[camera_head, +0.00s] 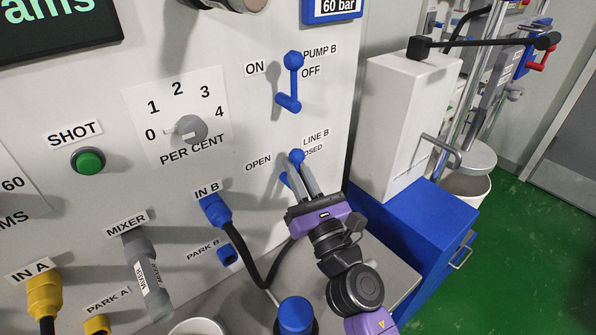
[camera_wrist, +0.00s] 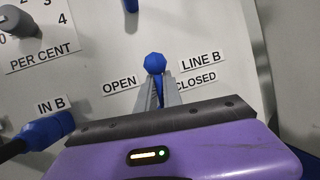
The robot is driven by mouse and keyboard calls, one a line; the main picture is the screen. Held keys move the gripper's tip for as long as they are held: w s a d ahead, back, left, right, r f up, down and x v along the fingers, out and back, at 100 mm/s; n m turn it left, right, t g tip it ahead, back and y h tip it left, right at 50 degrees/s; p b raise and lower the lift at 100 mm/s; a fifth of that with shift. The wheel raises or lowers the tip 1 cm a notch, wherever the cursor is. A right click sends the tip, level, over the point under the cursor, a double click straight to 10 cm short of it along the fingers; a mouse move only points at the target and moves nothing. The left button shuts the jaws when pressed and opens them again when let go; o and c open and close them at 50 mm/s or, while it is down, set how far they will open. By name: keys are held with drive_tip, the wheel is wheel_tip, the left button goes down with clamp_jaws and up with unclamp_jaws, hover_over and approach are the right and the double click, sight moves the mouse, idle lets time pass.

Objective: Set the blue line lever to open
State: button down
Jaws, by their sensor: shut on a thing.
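The blue line lever (camera_head: 297,156) is on the grey panel between the OPEN label (camera_head: 258,163) and the partly hidden CLOSED label (camera_head: 313,150), under LINE B. Its round blue knob (camera_wrist: 155,62) points up in the wrist view, between OPEN (camera_wrist: 119,86) and CLOSED (camera_wrist: 196,79). My gripper (camera_head: 304,172) has its two fingers shut on the lever just below the knob. In the wrist view the fingers (camera_wrist: 158,88) stand on either side of the blue shaft. The lower part of the lever is mostly hidden by the gripper.
The blue PUMP B lever (camera_head: 292,80) is above. The IN B connector (camera_head: 214,211) and its black hose (camera_head: 257,272) are at lower left, near my gripper. A white box (camera_head: 400,120) and blue cabinet (camera_head: 425,240) stand to the right.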

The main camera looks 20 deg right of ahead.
drive_tip(key=shift+s+a+n+y+b, duration=0.1)
drive_tip(key=shift+a+n+y+b, duration=0.2)
drive_tip(key=shift+n, duration=0.4)
drive_tip(key=c, duration=1.5)
unclamp_jaws()
drive_tip(key=shift+d, duration=0.1)
drive_tip(key=b+v, duration=0.3)
drive_tip(key=v, duration=0.4)
drive_tip(key=shift+s, duration=0.4)
drive_tip(key=shift+d+f, duration=0.1)
drive_tip(key=shift+f, duration=0.05)
